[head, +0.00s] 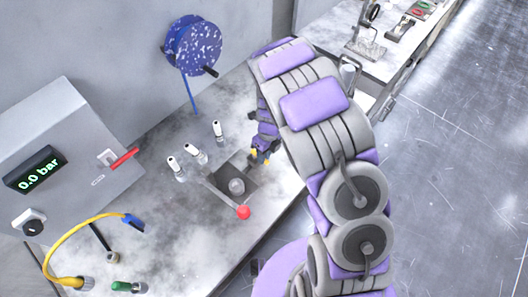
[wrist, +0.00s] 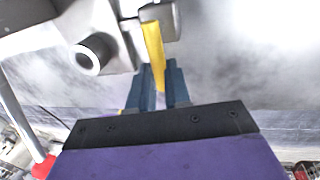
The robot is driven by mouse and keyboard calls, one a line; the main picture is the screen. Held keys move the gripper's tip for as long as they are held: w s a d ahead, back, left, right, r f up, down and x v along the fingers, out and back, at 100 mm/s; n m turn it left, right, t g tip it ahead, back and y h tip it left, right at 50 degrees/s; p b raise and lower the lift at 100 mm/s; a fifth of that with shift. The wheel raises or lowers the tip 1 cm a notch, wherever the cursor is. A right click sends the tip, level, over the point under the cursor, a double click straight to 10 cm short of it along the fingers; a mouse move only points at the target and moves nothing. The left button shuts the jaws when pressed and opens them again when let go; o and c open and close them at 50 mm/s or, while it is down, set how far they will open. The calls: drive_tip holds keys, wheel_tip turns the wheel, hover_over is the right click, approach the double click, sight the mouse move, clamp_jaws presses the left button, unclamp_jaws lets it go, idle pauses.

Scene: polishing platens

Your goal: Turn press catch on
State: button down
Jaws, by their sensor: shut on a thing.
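A narrow yellow tab (wrist: 153,45), which looks like the press catch, stands out from a grey metal block (wrist: 110,35) in the wrist view. My gripper (wrist: 160,75) has its two blue-grey fingers closed on either side of the tab's end. In the head view my gripper (head: 262,154) is low over the bench, beside the press with its dark square base (head: 243,197). A bit of yellow (head: 254,153) shows at the fingertips there. The press lever ends in a red ball (head: 243,212), which also shows in the wrist view (wrist: 43,167). My arm hides part of the bench.
Several small white-topped valves (head: 196,153) stand left of the press. A grey control box (head: 65,150) reads 0.0 bar and carries a red handle (head: 125,158). A yellow hose (head: 80,228) arches at front left. A blue speckled reel (head: 193,46) is on the wall.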

drive_tip(key=shift+w, duration=0.15)
drive_tip(key=c, duration=1.1)
unclamp_jaws()
drive_tip(key=shift+a, duration=0.1)
drive_tip(key=shift+r, duration=0.15)
drive_tip(key=r, duration=0.5)
drive_tip(key=w+d+r+p, duration=0.1)
drive_tip(key=r, duration=0.5)
drive_tip(key=w+d+r, duration=0.1)
drive_tip(key=r, duration=0.4)
drive_tip(key=shift+w+d+r, duration=0.15)
drive_tip(key=shift+w+r, duration=0.05)
drive_tip(key=shift+r, duration=0.15)
drive_tip(key=shift+s+d, duration=0.1)
